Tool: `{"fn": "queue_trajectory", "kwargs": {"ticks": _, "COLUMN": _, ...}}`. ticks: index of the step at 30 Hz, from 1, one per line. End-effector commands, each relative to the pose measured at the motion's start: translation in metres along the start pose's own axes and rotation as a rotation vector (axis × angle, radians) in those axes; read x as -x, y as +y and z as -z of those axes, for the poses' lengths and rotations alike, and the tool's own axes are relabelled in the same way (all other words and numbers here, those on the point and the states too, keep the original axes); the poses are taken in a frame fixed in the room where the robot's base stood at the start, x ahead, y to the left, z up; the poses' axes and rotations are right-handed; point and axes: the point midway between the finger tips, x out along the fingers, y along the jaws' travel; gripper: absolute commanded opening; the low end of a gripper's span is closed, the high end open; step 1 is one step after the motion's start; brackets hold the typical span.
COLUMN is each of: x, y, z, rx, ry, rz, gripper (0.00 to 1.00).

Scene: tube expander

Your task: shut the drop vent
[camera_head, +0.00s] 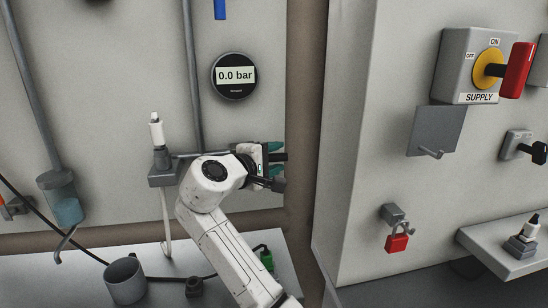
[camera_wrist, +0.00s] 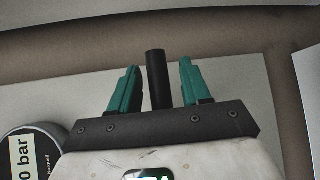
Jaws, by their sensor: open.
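My gripper (camera_head: 277,158) is at the right edge of the grey wall panel, pointing right. In the wrist view its two teal fingers (camera_wrist: 160,68) are spread apart. A black rod (camera_wrist: 157,80) shows between them, with a gap on each side. I cannot tell whether this rod is the drop vent's handle. My gripper and arm hide what lies right of the block. No part is clearly marked as the drop vent.
A round gauge (camera_head: 234,76) reading 0.0 bar is above the gripper. A red-handled supply switch (camera_head: 516,70) and a red padlock (camera_head: 397,243) are on the right cabinet.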

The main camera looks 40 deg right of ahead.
Motion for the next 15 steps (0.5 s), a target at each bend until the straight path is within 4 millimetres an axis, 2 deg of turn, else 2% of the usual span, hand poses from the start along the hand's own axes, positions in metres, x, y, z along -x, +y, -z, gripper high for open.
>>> {"fn": "queue_trajectory", "kwargs": {"ticks": 3, "x": 0.0001, "y": -0.0002, "z": 0.0, "rx": 0.0, "ry": 0.0, "rz": 0.0, "gripper": 0.47}}
{"fn": "queue_trajectory", "kwargs": {"ticks": 15, "x": 0.0003, "y": -0.0001, "z": -0.0001, "rx": 0.0, "ry": 0.0, "rz": 0.0, "gripper": 0.08}}
